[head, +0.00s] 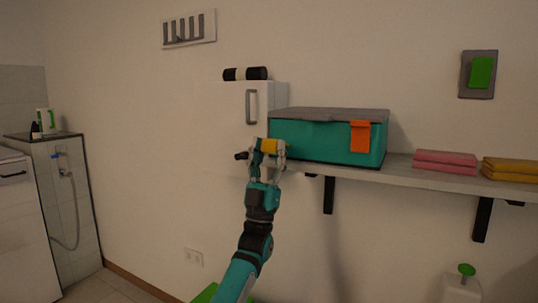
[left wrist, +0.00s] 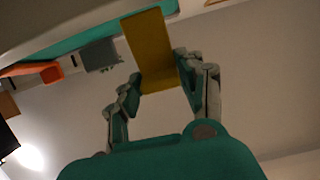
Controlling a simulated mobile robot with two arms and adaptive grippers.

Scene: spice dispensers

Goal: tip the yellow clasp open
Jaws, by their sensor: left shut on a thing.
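A teal box (head: 325,146) with a grey lid (head: 330,114) sits on a wall shelf, its lid down. The yellow clasp (head: 269,146) is at the left part of the box front; in the left wrist view it is a flat yellow plate (left wrist: 149,48). My left gripper (head: 268,153) has its fingers on both sides of the clasp, shut on it, also in the left wrist view (left wrist: 160,82). The fingers hide part of the clasp in the head view, and I cannot tell its tilt there. An orange clasp (head: 360,136) hangs at the right of the box front. My right gripper is not in view.
A white cabinet (head: 248,105) with a grey handle stands behind the box's left end, a dark roll (head: 245,73) on top. Folded pink towels (head: 445,162) and yellow towels (head: 511,170) lie on the shelf (head: 405,170) to the right.

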